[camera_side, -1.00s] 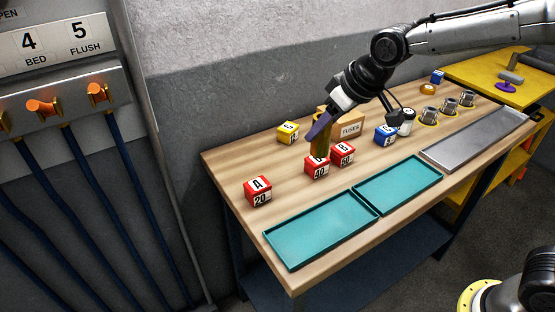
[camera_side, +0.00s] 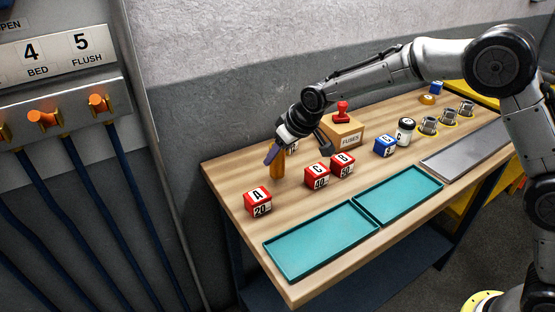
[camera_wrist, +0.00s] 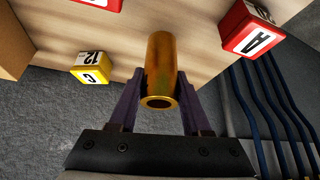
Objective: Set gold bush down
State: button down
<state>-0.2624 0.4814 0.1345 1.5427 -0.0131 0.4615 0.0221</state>
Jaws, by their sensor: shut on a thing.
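The gold bush (camera_side: 278,166) is a hollow, upright gold cylinder in the side view, over the wooden bench between the red A block and the red C block. In the wrist view the gold bush (camera_wrist: 160,68) stands between the two purple fingers, with its open end facing the camera. My gripper (camera_side: 272,153) is shut on it; the fingers also show in the wrist view (camera_wrist: 160,105). I cannot tell whether its base touches the wood.
The red A block (camera_side: 258,201) is front left of the bush; the red C block (camera_side: 317,175) and B block (camera_side: 343,163) are right. A yellow block (camera_wrist: 92,67) is near. The fuses box (camera_side: 343,131) stands behind. Teal trays (camera_side: 320,241) lie in front.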

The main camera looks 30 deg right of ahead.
jog(key=shift+f, duration=0.9)
jog(key=shift+f, duration=0.15)
jog(key=shift+c, duration=1.8)
grip_release()
jog(key=shift+s+r, duration=0.1)
jog(key=shift+r, duration=0.2)
jog(key=v, duration=1.1)
jog(key=shift+s+r, duration=0.2)
jog(key=shift+r, duration=0.1)
jog(key=shift+d, duration=0.15)
